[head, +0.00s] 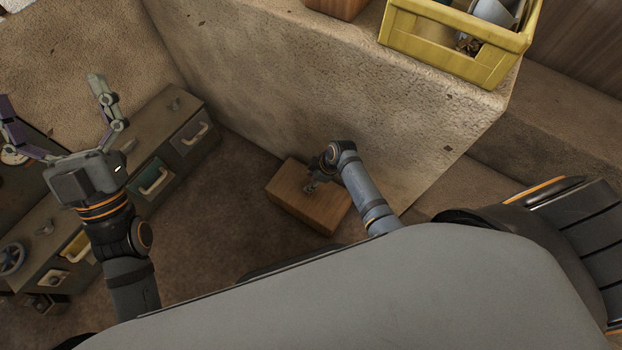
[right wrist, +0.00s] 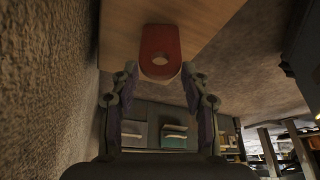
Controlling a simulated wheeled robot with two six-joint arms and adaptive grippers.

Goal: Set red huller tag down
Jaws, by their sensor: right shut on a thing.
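The red huller tag (right wrist: 157,38) shows in the right wrist view as a flat red piece with a rounded end and a round hole. My right gripper (right wrist: 159,73) is shut on it, with one finger at each side of its rounded end. Behind the tag is the face of a wooden block (right wrist: 205,22); I cannot tell whether they touch. In the head view my right gripper (head: 312,186) is over the wooden block (head: 300,208), and the tag is not clear there. My left gripper (head: 52,92) is open and empty at the left.
A tan stone-like ledge (head: 320,80) rises beside my right arm. A yellow crate (head: 455,52) with parts in it stands on top. Grey-green drawer cabinets (head: 165,140) stand at the left, near my left gripper. Brown floor (head: 225,190) is clear between the cabinets and the block.

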